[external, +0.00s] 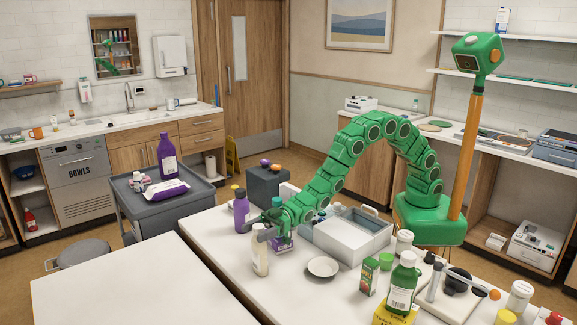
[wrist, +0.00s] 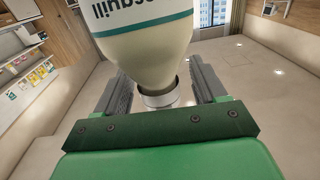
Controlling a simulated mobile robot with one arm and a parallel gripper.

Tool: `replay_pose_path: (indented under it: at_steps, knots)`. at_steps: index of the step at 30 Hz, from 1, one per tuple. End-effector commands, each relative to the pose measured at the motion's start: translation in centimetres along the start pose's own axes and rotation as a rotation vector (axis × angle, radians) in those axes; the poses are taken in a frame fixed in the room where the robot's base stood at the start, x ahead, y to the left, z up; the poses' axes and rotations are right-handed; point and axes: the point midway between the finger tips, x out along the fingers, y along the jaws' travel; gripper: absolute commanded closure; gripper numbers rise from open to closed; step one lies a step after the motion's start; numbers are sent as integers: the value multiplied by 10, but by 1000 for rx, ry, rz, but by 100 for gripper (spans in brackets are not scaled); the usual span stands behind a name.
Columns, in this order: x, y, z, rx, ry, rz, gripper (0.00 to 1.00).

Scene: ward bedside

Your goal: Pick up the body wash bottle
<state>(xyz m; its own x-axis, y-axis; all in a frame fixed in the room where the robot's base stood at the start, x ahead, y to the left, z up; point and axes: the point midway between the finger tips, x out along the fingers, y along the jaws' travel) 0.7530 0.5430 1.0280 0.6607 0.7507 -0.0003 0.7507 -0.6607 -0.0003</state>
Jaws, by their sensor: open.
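A cream bottle (external: 260,262) with a pale cap stands upright near the left edge of the white table, at my gripper. In the wrist view the bottle (wrist: 145,45) appears upside down, with a teal band and dark lettering ending in "squill". My gripper (external: 262,234) is open, and in the wrist view its two grey fingers (wrist: 158,92) lie either side of the bottle's neck and cap, with gaps showing. No label readable here says body wash, so I cannot tell whether this is that bottle.
A purple bottle (external: 242,212) stands just behind my gripper. A small plate (external: 323,267) and a white open box (external: 350,238) lie to the right. A green bottle (external: 402,287) and several small items crowd the table's right. The white surface (external: 130,285) at the left is clear.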

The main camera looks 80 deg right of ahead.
Motion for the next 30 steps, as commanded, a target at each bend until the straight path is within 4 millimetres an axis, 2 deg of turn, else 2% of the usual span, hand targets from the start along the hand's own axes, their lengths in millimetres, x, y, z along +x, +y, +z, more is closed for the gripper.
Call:
replay_pose_path:
  at_steps: [4, 12, 25, 26, 30]
  knots:
    - [10, 0, 0, 0, 0, 1, 30]
    - [11, 1, -1, 0, 0, 1, 31]
    - [11, 1, -1, 0, 0, 1, 97]
    - [11, 1, -1, 0, 0, 1, 100]
    - [11, 1, -1, 0, 0, 1, 100]
